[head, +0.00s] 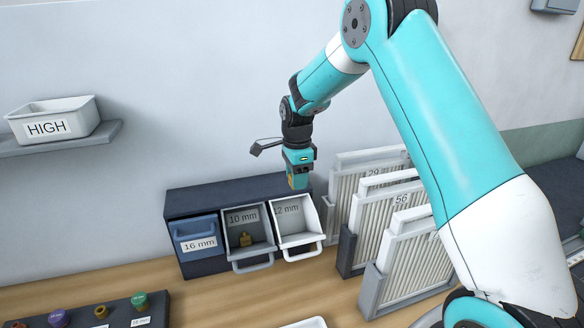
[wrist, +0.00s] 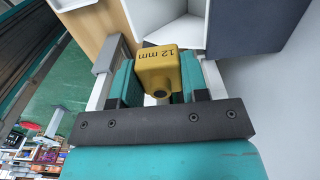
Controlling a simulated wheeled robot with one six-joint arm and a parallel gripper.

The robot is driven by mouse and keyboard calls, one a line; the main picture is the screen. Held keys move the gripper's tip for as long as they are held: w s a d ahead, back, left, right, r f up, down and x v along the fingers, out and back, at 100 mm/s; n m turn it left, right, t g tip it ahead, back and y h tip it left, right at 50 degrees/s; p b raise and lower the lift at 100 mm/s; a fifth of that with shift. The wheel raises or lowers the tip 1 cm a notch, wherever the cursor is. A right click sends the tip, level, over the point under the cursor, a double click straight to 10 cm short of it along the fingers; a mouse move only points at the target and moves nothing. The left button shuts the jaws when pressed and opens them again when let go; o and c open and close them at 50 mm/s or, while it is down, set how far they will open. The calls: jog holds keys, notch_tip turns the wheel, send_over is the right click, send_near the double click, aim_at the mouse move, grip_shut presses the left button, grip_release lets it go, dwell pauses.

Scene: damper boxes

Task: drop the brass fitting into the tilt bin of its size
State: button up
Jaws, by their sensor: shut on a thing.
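My gripper (head: 298,184) is shut on a brass fitting marked 12 mm (wrist: 158,72), which shows between the fingers in the wrist view. In the head view my gripper is above the back of the 12 mm bin (head: 296,228), and the fitting is mostly hidden there. The 12 mm bin is white, tilted open, and looks empty. The grey 10 mm bin (head: 234,219) is tilted open with a brass fitting (head: 246,239) inside. The blue 16 mm bin (head: 198,243) is shut. All sit in a dark cabinet (head: 210,190).
White pleated filters with numbers (head: 375,226) stand in grey holders just right of the cabinet. A tray with coloured knobs (head: 100,314) lies front left. A white HIGH box (head: 54,119) sits on a wall shelf (head: 60,139). Wooden bench surface (head: 130,277) is clear left of the cabinet.

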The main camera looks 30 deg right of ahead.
notch_tip(320, 180, down, 9)
jog(key=b, duration=0.6)
jog(key=shift+b, duration=0.3)
jog(key=o, duration=1.2)
jog(key=shift+r, duration=0.15)
notch_tip(320, 180, up, 17)
jog(key=b, duration=0.3)
jog(key=shift+s+r, duration=0.1)
